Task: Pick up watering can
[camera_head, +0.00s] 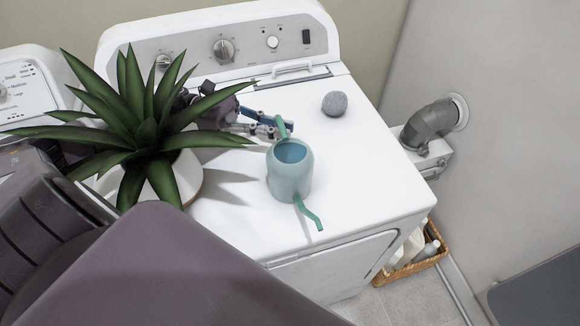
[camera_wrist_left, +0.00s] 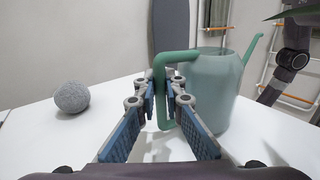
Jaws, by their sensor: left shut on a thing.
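The watering can (camera_head: 289,174) is pale blue-green with a green handle and a green spout. It stands upright on the white machine top (camera_head: 350,160); I cannot tell whether it is lifted at all. In the left wrist view the can (camera_wrist_left: 215,88) is close, with its handle (camera_wrist_left: 160,90) between the blue finger pads. My left gripper (camera_head: 276,127) reaches in behind the plant and is shut on the handle at the can's far side. In the left wrist view the same gripper (camera_wrist_left: 162,95) surrounds the handle. My right gripper is not in view.
A spiky potted plant (camera_head: 145,110) stands left of the can, partly hiding my left arm. A grey round stone-like object (camera_head: 335,103) lies right of the can. A wicker basket (camera_head: 412,268) sits on the floor at right.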

